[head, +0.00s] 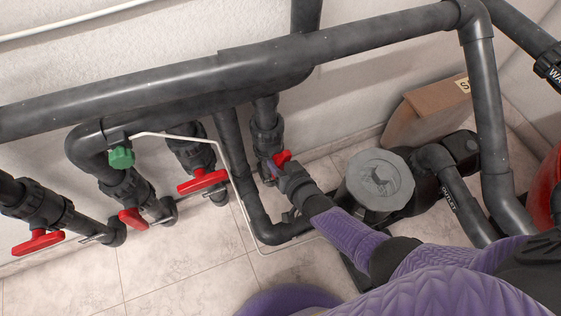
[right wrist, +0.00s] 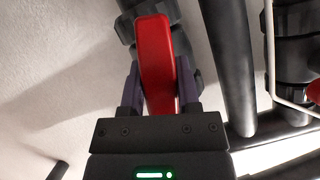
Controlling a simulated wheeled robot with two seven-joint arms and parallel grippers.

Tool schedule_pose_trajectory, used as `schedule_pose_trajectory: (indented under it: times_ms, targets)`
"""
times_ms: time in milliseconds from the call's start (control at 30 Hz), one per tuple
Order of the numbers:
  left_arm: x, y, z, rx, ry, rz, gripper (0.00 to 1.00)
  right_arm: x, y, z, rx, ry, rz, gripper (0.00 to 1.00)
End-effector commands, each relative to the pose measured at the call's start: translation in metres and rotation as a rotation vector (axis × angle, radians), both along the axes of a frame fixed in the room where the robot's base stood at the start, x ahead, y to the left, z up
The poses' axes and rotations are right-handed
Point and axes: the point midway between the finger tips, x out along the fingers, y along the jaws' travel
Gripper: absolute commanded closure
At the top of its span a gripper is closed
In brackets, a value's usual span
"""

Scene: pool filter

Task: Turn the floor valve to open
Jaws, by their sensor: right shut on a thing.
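The floor valve with a red handle (head: 282,158) sits on a vertical grey pipe near the wall, in the middle of the head view. My right gripper (head: 279,167) reaches it from the lower right. In the right wrist view, the red handle (right wrist: 155,62) stands between the two fingers of my right gripper (right wrist: 158,88), which is shut on it. The valve body is partly hidden behind the gripper in the head view. My left gripper is not in view.
More red-handled valves (head: 203,181), (head: 132,218), (head: 38,242) stand to the left. A thick grey pipe (head: 170,88) crosses above. A pump with a round grey lid (head: 379,178) is right of my arm. A cardboard box (head: 438,104) stands behind it. Tiled floor (head: 170,265) is clear at the lower left.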

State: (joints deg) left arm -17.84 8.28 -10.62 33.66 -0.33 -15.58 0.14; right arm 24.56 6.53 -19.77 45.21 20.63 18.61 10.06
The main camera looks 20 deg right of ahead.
Motion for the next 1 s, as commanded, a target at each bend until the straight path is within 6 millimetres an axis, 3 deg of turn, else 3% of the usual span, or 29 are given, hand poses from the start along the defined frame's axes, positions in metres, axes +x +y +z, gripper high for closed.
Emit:
schedule_pose_trajectory:
  times_ms: [433,1000]
  targets:
    - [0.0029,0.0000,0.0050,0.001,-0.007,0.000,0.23,-0.0003,-0.0012,-0.0007,-0.251,-0.006,0.000,1.00]
    - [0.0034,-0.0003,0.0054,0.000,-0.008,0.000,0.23,0.0001,-0.0019,-0.0006,-0.309,-0.010,0.001,1.00]
